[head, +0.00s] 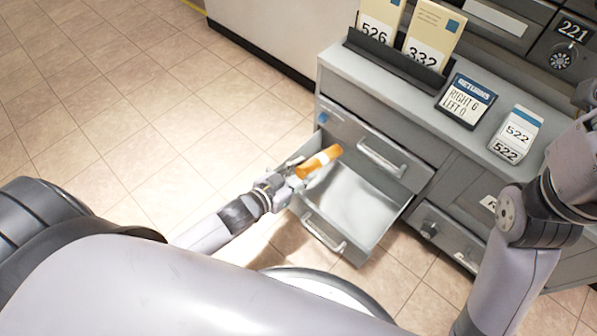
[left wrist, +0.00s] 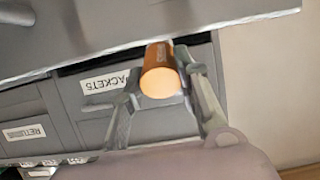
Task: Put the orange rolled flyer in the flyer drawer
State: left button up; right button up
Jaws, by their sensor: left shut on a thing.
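The orange rolled flyer (head: 319,161) has a pale band and is held tilted in my left gripper (head: 293,176). The gripper is shut on it at the left side of the open grey drawer (head: 322,230). The flyer's upper end is over the back left of the drawer, in front of the cabinet face. In the left wrist view the flyer (left wrist: 160,72) shows its pale round end between the two fingers (left wrist: 168,100). The drawer's visible floor is bare. My right arm stands at the right of the head view; I cannot make out its gripper.
A closed panel with a handle (head: 381,158) is above the open drawer. The grey cabinet top (head: 400,92) bears a rack of envelopes (head: 432,35), a returns sign (head: 466,100) and a 522 stack (head: 516,135). Tiled floor (head: 110,110) is clear at the left.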

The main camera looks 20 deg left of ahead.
pick_arm(q)
jog(key=shift+w+f, duration=0.15)
jog(key=shift+f, duration=0.2)
jog(key=o, duration=1.2)
